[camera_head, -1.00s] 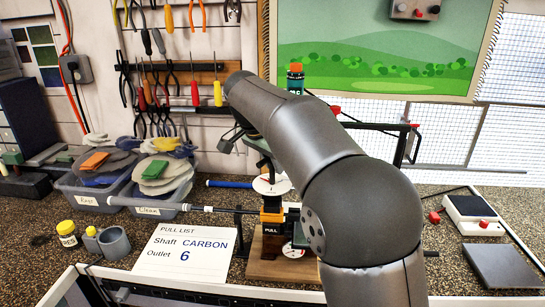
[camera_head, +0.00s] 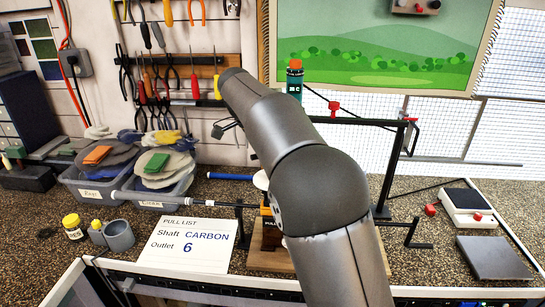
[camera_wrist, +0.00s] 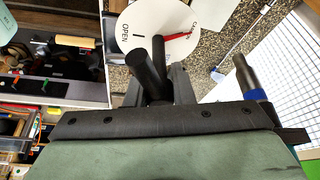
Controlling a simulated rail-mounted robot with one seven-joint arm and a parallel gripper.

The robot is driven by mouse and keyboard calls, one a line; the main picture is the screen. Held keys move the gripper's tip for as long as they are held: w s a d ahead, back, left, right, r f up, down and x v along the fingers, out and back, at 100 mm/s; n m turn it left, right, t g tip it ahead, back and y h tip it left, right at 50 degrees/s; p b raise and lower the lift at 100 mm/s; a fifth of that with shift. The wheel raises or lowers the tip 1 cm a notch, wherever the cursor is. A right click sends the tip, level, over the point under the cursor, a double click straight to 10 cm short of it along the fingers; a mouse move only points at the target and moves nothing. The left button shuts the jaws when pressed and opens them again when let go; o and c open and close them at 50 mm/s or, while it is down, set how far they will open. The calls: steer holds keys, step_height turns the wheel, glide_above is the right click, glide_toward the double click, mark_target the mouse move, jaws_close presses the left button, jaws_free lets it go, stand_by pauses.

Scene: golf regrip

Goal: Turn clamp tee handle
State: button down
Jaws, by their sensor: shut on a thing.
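In the wrist view, the clamp's dark tee handle (camera_wrist: 147,74) stands in front of a round white dial (camera_wrist: 130,45). The dial reads OPEN at its left, and a red pointer (camera_wrist: 176,37) points toward its right side, where lettering is partly cut off. My gripper (camera_wrist: 156,85) is shut on the tee handle, with a grey finger at each side. In the head view my arm hides the gripper, the handle and most of the clamp. Only a sliver of the white dial (camera_head: 261,180) and part of the wooden base (camera_head: 262,259) show.
A club shaft (camera_head: 185,201) runs left from the clamp area. A pull-list card (camera_head: 190,244) reads CARBON, outlet 6. Two bins (camera_head: 93,190) with discs stand at left. A black frame (camera_head: 388,170), a scale (camera_head: 468,206) and a grey plate (camera_head: 494,258) are at right.

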stand_by(0.3)
steer(key=c, duration=1.3)
jaws_free()
steer(key=shift+o, duration=0.2)
steer(key=shift+a+r, duration=0.1)
steer(key=p+v, duration=0.1)
steer(key=v, duration=1)
steer(key=shift+r, duration=0.4)
steer(key=shift+a, duration=0.1)
